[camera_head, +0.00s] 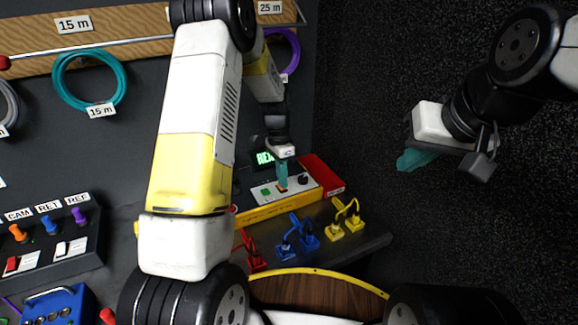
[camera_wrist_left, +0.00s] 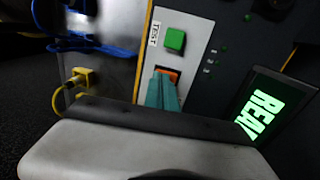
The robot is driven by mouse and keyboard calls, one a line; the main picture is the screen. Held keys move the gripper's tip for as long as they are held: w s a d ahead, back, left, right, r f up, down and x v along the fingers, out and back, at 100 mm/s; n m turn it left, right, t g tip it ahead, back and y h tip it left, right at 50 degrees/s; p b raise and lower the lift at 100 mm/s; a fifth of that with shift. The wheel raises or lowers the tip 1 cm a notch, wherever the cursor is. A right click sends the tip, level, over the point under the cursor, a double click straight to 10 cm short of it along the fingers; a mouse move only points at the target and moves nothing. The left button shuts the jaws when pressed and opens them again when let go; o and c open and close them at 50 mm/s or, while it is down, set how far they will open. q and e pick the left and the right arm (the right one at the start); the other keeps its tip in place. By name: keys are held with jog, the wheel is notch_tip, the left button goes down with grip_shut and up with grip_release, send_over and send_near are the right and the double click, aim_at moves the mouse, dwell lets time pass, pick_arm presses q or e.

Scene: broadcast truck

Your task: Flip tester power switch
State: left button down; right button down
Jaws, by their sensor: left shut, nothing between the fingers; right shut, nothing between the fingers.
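The tester (camera_head: 255,207) is a yellow-edged box with a light panel and a dark screen, on the shelf at the centre right of the head view. Its screen (camera_wrist_left: 264,111) shows green letters, partly cut off in the left wrist view. A green button (camera_wrist_left: 174,40) sits beside the label TEST. An orange-red rocker switch (camera_wrist_left: 171,74) lies beside it in a dark frame. My left gripper (camera_head: 283,186) is shut and empty; its teal fingertips (camera_wrist_left: 163,85) are at the switch and partly cover it. Contact cannot be told. My right gripper (camera_head: 408,161) is shut, away at the right.
Red, blue and yellow plugs (camera_head: 308,235) with cables stand on the shelf in front of the tester. A red box (camera_head: 322,174) adjoins it. A panel with coloured knobs (camera_head: 48,238) and a blue case (camera_head: 58,304) are at the left. Coiled cables (camera_head: 60,80) hang above.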

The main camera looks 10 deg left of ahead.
pick_arm(q)
jog(key=shift+s+d+f+t+y, duration=0.25)
jog(key=shift+s+f+t+y, duration=0.35)
jog(key=shift+t, duration=0.2)
jog(key=shift+a, duration=0.1)
jog(key=shift+w, duration=0.1)
jog(key=shift+w+a+r, duration=0.2)
jog(key=shift+w+a, duration=0.45)
jog(key=shift+w, duration=0.05)
jog(key=shift+w+r, duration=0.1)
jog(key=shift+r, duration=0.1)
notch_tip(320, 180, up, 14)
jog(key=s+d, duration=0.1)
jog(key=shift+s+d, duration=0.15)
jog(key=shift+d, duration=0.1)
